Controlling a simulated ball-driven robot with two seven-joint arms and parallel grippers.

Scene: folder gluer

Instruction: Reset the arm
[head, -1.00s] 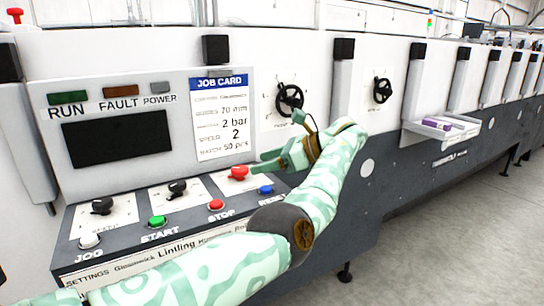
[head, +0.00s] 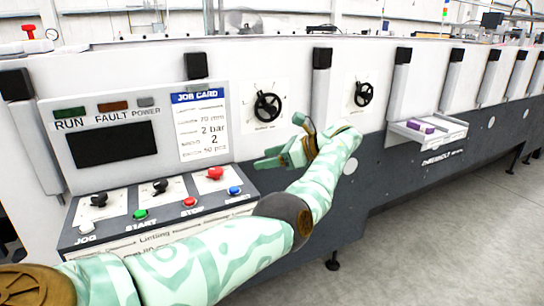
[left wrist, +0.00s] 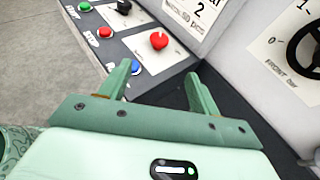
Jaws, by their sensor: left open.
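My left arm comes in from the left of the head view, with its green patterned forearm crossing in front of the control panel (head: 100,238). My left gripper (head: 283,142) is open and empty, in front of the machine's face, right of the panel and below the black handwheel (head: 267,106). In the left wrist view the two fingers (left wrist: 160,82) stand apart with nothing between them. The red knob (head: 215,173) and the blue RESET button (head: 235,190) lie left of the gripper; they also show in the wrist view. My right gripper is not in view.
The panel also carries a green START button (head: 141,215), a red STOP button (head: 190,202) and a white JOG button (head: 87,227). A job card (head: 203,130) and a dark screen (head: 103,149) are above. A tray (head: 447,131) with purple boxes juts out at right. Grey floor is clear at lower right.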

